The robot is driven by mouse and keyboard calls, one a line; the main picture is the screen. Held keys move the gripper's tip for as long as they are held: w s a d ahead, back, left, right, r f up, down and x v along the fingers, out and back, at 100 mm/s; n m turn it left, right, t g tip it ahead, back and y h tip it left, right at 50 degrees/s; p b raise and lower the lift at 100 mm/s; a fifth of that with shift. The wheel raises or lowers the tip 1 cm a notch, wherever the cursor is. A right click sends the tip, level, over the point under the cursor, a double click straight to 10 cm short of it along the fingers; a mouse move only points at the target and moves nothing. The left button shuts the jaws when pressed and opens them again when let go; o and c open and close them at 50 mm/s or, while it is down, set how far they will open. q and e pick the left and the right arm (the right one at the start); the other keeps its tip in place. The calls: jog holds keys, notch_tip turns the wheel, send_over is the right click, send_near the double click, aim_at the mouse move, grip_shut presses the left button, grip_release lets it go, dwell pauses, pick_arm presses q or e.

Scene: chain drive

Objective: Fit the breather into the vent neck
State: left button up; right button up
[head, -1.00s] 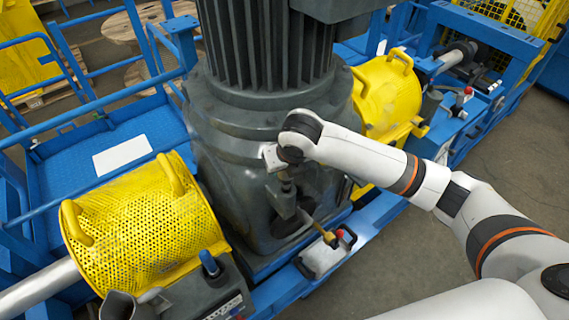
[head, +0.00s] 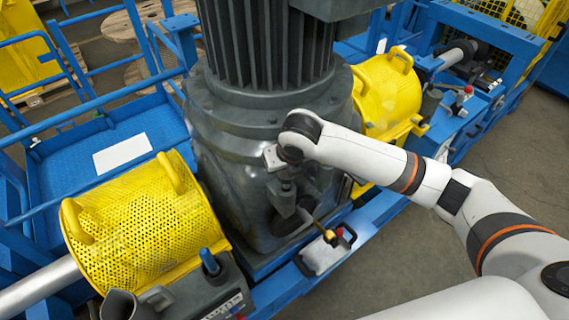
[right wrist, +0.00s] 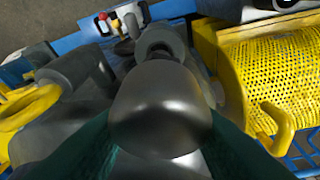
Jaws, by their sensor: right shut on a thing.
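My right arm reaches in from the right in the head view, and my right gripper (head: 286,206) points down in front of the grey gearbox housing (head: 225,150). In the right wrist view, the gripper (right wrist: 160,135) is shut on a smooth, dark grey domed part (right wrist: 160,100), which looks like the breather. A round grey neck-like piece (right wrist: 160,42) shows just beyond the dome and is partly hidden by it. I cannot tell whether the two touch. My left gripper is not in view.
Yellow perforated guards stand left (head: 145,225) and right (head: 388,95) of the gearbox. Blue rails (head: 95,110) run along the left.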

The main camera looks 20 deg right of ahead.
aim_at(285, 175)
jog(key=shift+f+b, duration=0.6)
jog(key=shift+f, duration=1.35)
jog(key=o, duration=1.1)
jog(key=shift+r, duration=0.15)
jog(key=b+v, duration=0.2)
jog(key=v, duration=0.9)
jog(key=shift+s+r, duration=0.25)
jog(key=shift+r, duration=0.1)
